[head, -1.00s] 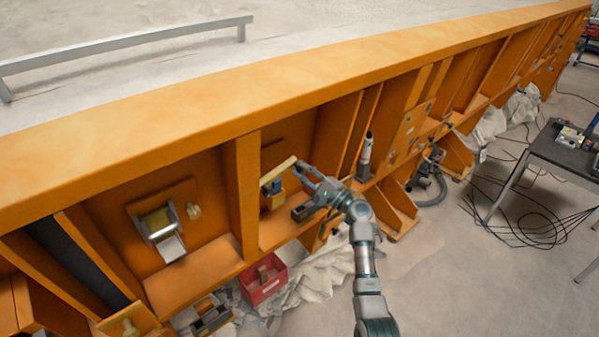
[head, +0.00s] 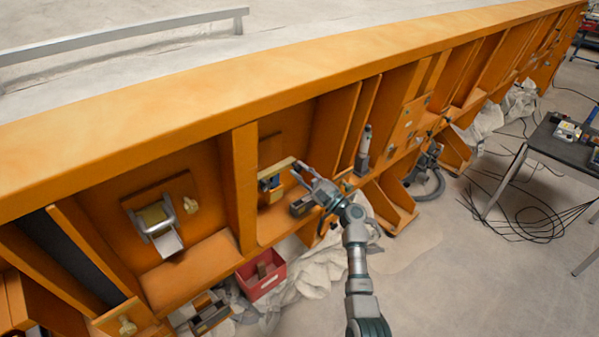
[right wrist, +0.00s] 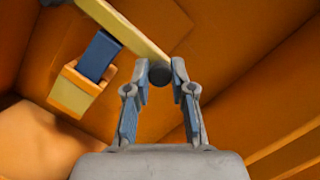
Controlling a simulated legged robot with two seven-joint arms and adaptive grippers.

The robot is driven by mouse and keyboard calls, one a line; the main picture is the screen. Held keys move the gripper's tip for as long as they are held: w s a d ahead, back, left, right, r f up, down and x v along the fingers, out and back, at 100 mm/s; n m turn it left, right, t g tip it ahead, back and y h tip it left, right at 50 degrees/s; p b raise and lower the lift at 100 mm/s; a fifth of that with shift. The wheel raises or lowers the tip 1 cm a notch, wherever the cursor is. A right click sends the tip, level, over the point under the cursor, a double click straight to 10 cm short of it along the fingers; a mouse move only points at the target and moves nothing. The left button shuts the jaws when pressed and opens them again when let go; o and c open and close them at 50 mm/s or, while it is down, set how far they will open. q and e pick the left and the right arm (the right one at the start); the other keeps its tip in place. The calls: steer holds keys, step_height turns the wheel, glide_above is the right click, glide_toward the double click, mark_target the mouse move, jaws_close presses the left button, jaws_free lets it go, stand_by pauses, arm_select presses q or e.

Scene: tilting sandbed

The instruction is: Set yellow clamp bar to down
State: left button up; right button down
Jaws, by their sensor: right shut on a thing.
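The yellow clamp bar (head: 277,168) sits in a bay of the orange side wall, left of my right gripper. It slopes a little, its right end higher in the head view. Below it are a blue piece and a yellow block (head: 271,191). My right gripper (head: 297,168) is at the bar's right end. In the right wrist view my fingers (right wrist: 160,68) are shut on the dark round end of the clamp bar (right wrist: 133,36). The blue piece (right wrist: 100,55) and yellow block (right wrist: 76,92) show left of the fingers. My left gripper is not in view.
An orange upright rib (head: 239,190) stands left of the bay. Left of it is a metal latch (head: 158,228). A grey-topped cylinder (head: 364,150) stands to the right. A red box (head: 262,276) and crumpled sheeting lie below. The floor at right has cables.

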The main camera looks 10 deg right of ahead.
steer(key=shift+f, duration=0.5)
steer(key=c, duration=1.3)
jaws_free()
steer(key=shift+o, duration=0.2)
steer(key=shift+w+d, duration=0.1)
steer(key=shift+d, duration=0.05)
steer(key=shift+r, duration=0.15)
steer(key=v, duration=1.2)
